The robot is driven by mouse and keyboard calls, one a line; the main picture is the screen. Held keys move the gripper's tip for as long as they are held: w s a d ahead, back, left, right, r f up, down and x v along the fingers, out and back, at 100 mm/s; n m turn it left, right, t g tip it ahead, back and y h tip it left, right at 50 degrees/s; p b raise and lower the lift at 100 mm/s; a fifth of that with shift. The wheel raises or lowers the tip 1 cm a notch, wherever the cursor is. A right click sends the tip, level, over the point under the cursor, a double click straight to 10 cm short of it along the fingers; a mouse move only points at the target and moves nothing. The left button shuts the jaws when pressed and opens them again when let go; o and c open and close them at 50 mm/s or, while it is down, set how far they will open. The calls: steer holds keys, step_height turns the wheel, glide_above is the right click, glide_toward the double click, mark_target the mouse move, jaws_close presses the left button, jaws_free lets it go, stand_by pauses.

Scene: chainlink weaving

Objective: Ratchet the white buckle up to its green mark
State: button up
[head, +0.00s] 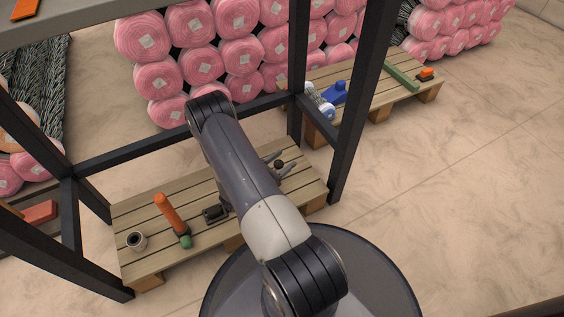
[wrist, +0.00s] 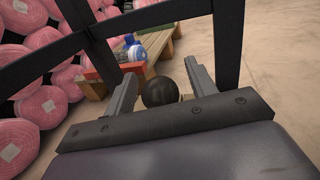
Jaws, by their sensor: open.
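My gripper (head: 281,161) is open above the right part of the near pallet, behind my arm in the head view. In the wrist view, the two fingers of my gripper (wrist: 161,70) stand apart. A dark round knob (wrist: 160,92) shows between them, and I cannot tell whether either finger touches it. The knob also shows in the head view (head: 279,164). I cannot make out a white buckle or its green mark for certain; my arm hides part of the near pallet.
A far pallet (head: 381,103) holds a blue object (head: 334,93) and a green bar (head: 402,76). Pink rolls (head: 187,66) stand behind.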

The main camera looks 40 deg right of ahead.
steer(key=shift+c, duration=0.5)
jaws_close()
